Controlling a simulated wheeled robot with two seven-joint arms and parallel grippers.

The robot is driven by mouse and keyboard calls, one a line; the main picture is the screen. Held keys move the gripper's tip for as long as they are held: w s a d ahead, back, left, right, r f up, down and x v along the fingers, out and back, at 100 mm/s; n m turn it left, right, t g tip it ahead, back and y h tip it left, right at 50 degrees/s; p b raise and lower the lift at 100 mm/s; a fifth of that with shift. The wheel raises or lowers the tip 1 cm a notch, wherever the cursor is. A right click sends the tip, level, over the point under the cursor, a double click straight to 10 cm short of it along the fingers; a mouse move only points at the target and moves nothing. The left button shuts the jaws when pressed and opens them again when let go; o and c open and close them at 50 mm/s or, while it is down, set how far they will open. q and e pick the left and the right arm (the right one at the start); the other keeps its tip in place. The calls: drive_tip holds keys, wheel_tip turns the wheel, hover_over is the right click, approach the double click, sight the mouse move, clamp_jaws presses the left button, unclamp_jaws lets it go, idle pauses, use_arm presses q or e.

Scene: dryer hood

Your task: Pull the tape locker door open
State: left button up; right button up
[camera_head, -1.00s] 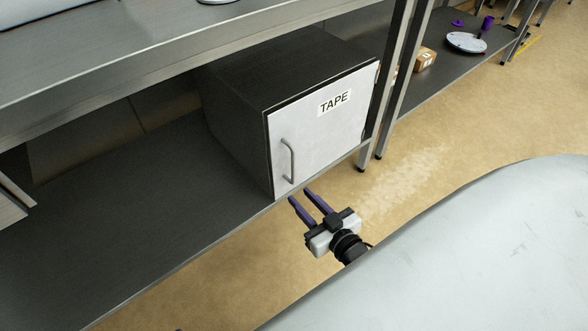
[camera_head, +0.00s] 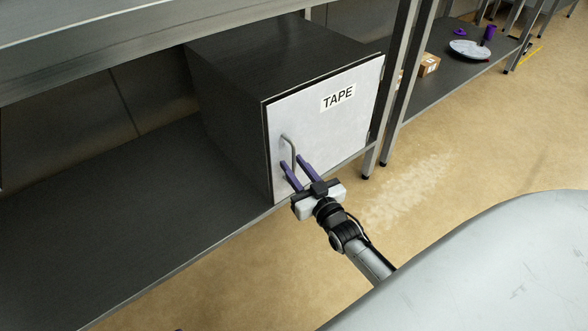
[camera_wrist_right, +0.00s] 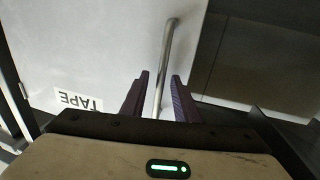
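The tape locker (camera_head: 235,90) is a dark box on the lower shelf. Its white door (camera_head: 335,130) carries a TAPE label (camera_head: 338,97) and looks shut. A grey vertical bar handle (camera_head: 289,150) is near the door's left edge. My right gripper (camera_head: 294,161) is open at the handle, its purple fingers pointing at the door. My left gripper is not in view.
The locker stands on a dark metal shelf (camera_head: 130,225) under an upper shelf (camera_head: 150,45). A metal post (camera_head: 393,95) is just right of the door. Open tan floor (camera_head: 450,160) lies in front. Small boxes (camera_head: 429,64) sit on another shelf behind.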

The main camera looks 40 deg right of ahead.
drive_tip(key=shift+w, duration=0.3)
clamp_jaws()
drive_tip(key=shift+s+d, duration=0.1)
